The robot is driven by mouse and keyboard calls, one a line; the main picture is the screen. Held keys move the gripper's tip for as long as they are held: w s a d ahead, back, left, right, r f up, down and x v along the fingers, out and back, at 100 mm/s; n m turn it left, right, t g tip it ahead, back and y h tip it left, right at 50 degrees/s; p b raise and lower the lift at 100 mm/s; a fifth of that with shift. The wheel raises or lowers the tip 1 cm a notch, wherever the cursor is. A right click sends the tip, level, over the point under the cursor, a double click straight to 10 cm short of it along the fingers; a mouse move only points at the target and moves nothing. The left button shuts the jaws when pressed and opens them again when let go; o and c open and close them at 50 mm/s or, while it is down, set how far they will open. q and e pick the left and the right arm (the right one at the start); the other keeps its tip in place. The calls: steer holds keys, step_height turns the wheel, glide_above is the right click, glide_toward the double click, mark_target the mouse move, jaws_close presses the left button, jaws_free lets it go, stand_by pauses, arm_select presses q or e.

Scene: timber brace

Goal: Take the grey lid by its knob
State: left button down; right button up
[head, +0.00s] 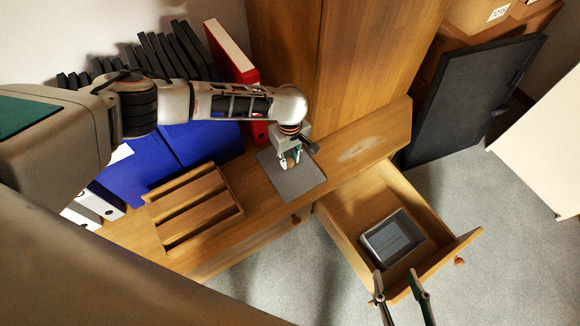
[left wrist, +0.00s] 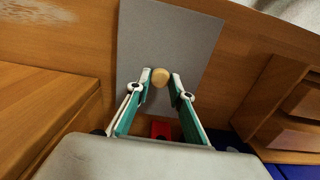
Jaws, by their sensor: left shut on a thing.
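The grey lid (head: 309,184) is a flat square plate on the wooden bench top, with a small round wooden knob (head: 291,164). In the left wrist view the lid (left wrist: 170,35) fills the upper middle and the knob (left wrist: 161,77) shows between the fingertips. My left gripper (head: 290,158) reaches down over the lid and is shut on the knob; it also shows in the left wrist view (left wrist: 161,84). The lid appears to lie flat on the bench. My right gripper (head: 400,284) is open and empty near the drawer's front edge.
An open wooden drawer (head: 347,207) holds a grey open box (head: 406,254). A slatted wooden tray (head: 238,209) lies left of the lid. Blue binders (head: 205,143) and a red binder (head: 222,52) stand behind. A dark panel (head: 465,95) leans at right. Carpet is clear lower left of the drawer.

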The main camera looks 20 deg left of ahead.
mark_target(290, 162)
arm_select(q)
steer(key=shift+r, duration=0.1)
arm_select(e)
steer(key=shift+r, duration=0.15)
arm_select(q)
steer(key=shift+r+p, duration=0.3)
arm_select(e)
steer(key=shift+w+r, duration=0.25)
steer(key=shift+r, duration=0.2)
arm_select(q)
steer(key=shift+r+p, duration=1)
steer(key=shift+r, duration=0.2)
arm_select(e)
steer(key=shift+t, duration=0.5)
steer(key=shift+w+r, duration=0.3)
steer(key=shift+r, duration=0.4)
steer(key=shift+w+r, duration=0.35)
steer(key=shift+r, duration=0.35)
steer(key=shift+w+r, duration=0.3)
steer(key=shift+r, duration=0.4)
